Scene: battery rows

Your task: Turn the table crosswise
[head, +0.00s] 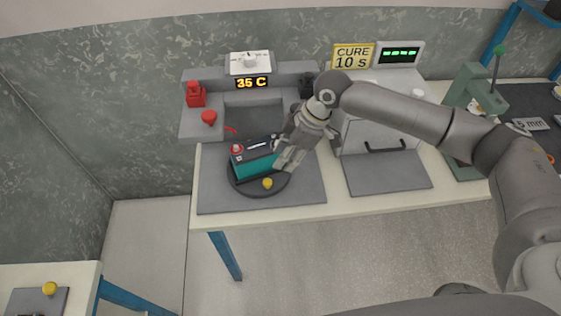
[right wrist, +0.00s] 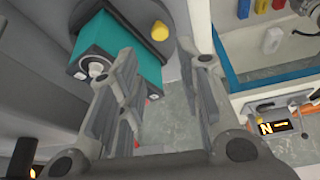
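A dark round turntable (head: 240,188) sits on a grey mat on the bench, with a yellow knob (head: 267,183) at its near rim. The knob also shows in the right wrist view (right wrist: 160,30). A teal battery block (head: 245,167) with a dark top and a round terminal lies on the turntable, slightly slanted. It also shows in the right wrist view (right wrist: 148,62). My right gripper (head: 280,163) is at the block's right end, fingers spread apart with nothing visible between them. I cannot tell whether it touches the block. My left gripper is not in view.
Behind the turntable stands a grey station with a 35 C display (head: 254,83) and a red bottle (head: 195,95). A cure box with a handle (head: 385,147) stands to the right, and a green press (head: 470,100) beyond it. The mat's front is clear.

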